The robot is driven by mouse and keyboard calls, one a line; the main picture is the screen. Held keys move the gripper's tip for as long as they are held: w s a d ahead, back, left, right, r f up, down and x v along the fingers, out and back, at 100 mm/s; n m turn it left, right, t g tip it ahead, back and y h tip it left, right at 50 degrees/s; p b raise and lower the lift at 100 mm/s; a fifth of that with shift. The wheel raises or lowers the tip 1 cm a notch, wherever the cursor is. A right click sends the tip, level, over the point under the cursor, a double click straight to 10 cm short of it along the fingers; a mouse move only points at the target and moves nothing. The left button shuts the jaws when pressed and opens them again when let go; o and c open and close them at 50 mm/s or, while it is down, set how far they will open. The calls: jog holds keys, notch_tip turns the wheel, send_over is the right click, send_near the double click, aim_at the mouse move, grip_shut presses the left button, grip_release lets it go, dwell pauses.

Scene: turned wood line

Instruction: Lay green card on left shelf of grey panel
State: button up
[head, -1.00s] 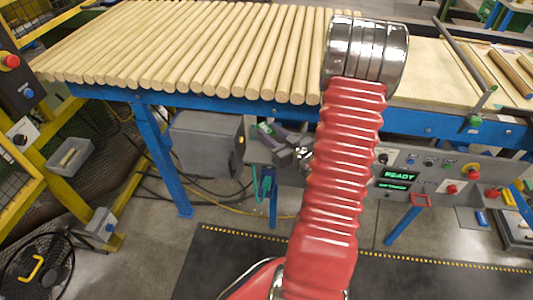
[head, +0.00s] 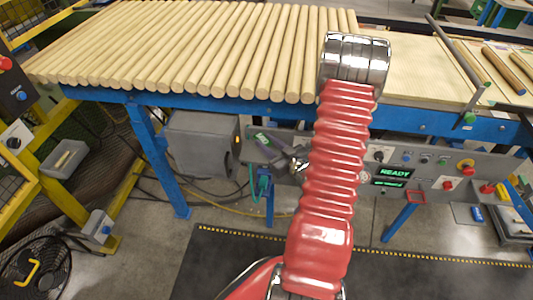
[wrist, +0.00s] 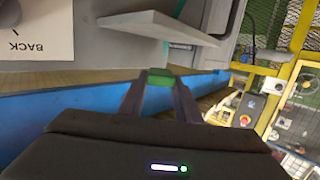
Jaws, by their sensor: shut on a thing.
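My gripper (wrist: 160,84) is shut on the green card (wrist: 160,79), which shows edge-on between the fingertips in the wrist view. A pale shelf plate (wrist: 158,27) juts out just beyond the card, with a gap in the picture between them. I cannot tell from the wrist view which shelf it is. In the head view the grey panel (head: 432,176) hangs under the blue table edge, with a lit READY display. My gripper (head: 262,140) is at the panel's left end there, small and partly hidden behind my red arm; the card cannot be made out clearly.
Wooden rods (head: 200,50) cover the table above a blue rail (head: 430,125). A grey box (head: 200,145) hangs left of my gripper. A white sheet marked BACK (wrist: 35,30) is at upper left in the wrist view. Yellow framing (wrist: 290,75) stands at right.

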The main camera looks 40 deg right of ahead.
jog(key=shift+f, duration=0.4)
jog(key=shift+f, duration=0.1)
jog(key=shift+f, duration=2)
jog(key=o, duration=1)
jog(key=shift+v, duration=6)
jog(key=shift+f, duration=0.1)
